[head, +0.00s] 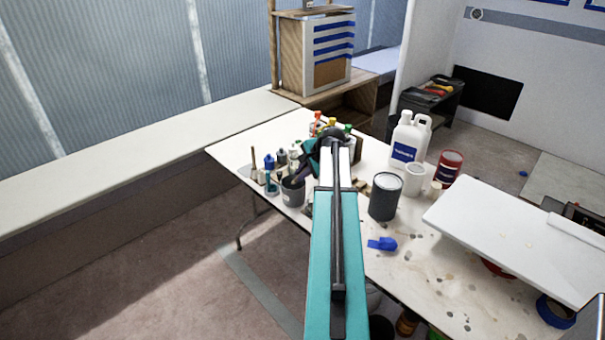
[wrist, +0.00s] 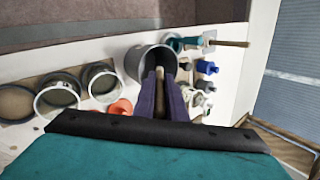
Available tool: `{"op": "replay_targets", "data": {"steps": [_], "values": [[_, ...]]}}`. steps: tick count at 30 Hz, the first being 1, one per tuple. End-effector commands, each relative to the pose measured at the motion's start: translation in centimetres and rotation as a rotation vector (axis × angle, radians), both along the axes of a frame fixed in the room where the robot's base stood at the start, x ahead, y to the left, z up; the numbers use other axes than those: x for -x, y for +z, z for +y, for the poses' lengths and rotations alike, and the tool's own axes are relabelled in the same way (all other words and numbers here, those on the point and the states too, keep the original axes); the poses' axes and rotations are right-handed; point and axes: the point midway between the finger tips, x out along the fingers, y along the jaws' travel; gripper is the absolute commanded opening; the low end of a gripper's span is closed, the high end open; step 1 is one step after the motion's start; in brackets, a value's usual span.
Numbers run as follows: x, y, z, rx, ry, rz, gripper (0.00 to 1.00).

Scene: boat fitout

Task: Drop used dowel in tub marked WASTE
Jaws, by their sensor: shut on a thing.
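My gripper (wrist: 160,82) is shut on the used dowel (wrist: 159,88), a short tan piece showing between the dark fingers in the wrist view. A grey round tub (wrist: 134,62) lies just beyond the fingertips, which overlap its opening. In the head view my gripper (head: 295,179) points down at the same grey tub (head: 292,196), near the table's left end. The dowel is hidden there. I cannot tell how far the fingertips are above or inside the tub. No WASTE marking is readable on it.
Small bottles (head: 270,176) crowd beside the tub; a wooden-handled tool (wrist: 228,43) stands there too. Open round containers (wrist: 55,97) sit on its other side in the wrist view. A dark can (head: 385,198), white jugs (head: 406,140) and a white board (head: 520,235) occupy the table's right.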

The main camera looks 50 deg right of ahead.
Motion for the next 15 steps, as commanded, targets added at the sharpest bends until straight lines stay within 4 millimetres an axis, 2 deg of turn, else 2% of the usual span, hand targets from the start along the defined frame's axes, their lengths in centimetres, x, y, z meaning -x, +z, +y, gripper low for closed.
{"op": "replay_targets", "data": {"steps": [15], "values": [[-1.3,-1.7,-0.1,0.001,0.001,-0.001,0.00]]}}
